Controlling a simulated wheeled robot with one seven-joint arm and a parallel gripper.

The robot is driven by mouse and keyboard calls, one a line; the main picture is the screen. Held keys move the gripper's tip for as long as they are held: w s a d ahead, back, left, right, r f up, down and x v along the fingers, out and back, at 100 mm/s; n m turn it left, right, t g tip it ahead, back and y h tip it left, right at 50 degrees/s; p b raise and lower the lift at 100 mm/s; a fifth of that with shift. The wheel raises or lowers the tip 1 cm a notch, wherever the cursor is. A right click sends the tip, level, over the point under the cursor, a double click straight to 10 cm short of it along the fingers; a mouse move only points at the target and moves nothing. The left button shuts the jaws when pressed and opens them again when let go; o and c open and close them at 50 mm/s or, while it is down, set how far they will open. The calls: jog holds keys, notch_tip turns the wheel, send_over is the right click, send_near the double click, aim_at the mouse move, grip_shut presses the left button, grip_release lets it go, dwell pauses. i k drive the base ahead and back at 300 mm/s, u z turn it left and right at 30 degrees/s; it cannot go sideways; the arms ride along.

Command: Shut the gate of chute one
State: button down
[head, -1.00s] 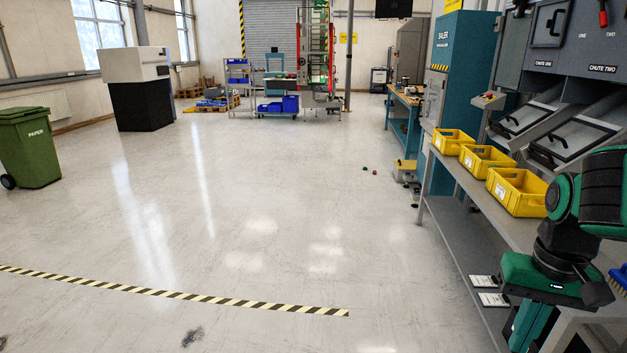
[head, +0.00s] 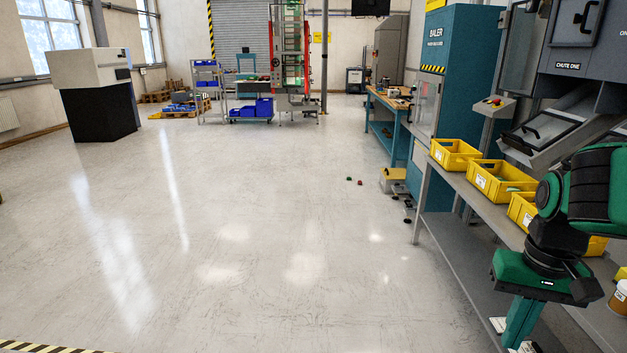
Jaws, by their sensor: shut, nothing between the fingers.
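The chute one label (head: 567,66) is on the dark grey housing at the upper right. Below it, a sloping grey chute holds a framed panel with a black handle (head: 532,133). Above the label is a grey door with a black handle (head: 583,17). I cannot tell for sure which of these is the gate. My gripper (head: 520,325) hangs downward at the lower right, shut and empty, in front of the bench and well below and nearer than the chute. My arm hides part of the chute area's right side.
Yellow bins (head: 455,153) stand in a row on the grey bench (head: 462,187) below the chute. A teal baler (head: 463,60) stands beyond them.

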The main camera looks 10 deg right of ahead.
aim_at(521, 147)
jog(key=z, duration=0.15)
jog(key=i, duration=1.15)
jog(key=z, duration=0.35)
jog(key=i, duration=1.1)
jog(key=z, duration=0.45)
jog(key=i, duration=1.2)
jog(key=z, duration=0.2)
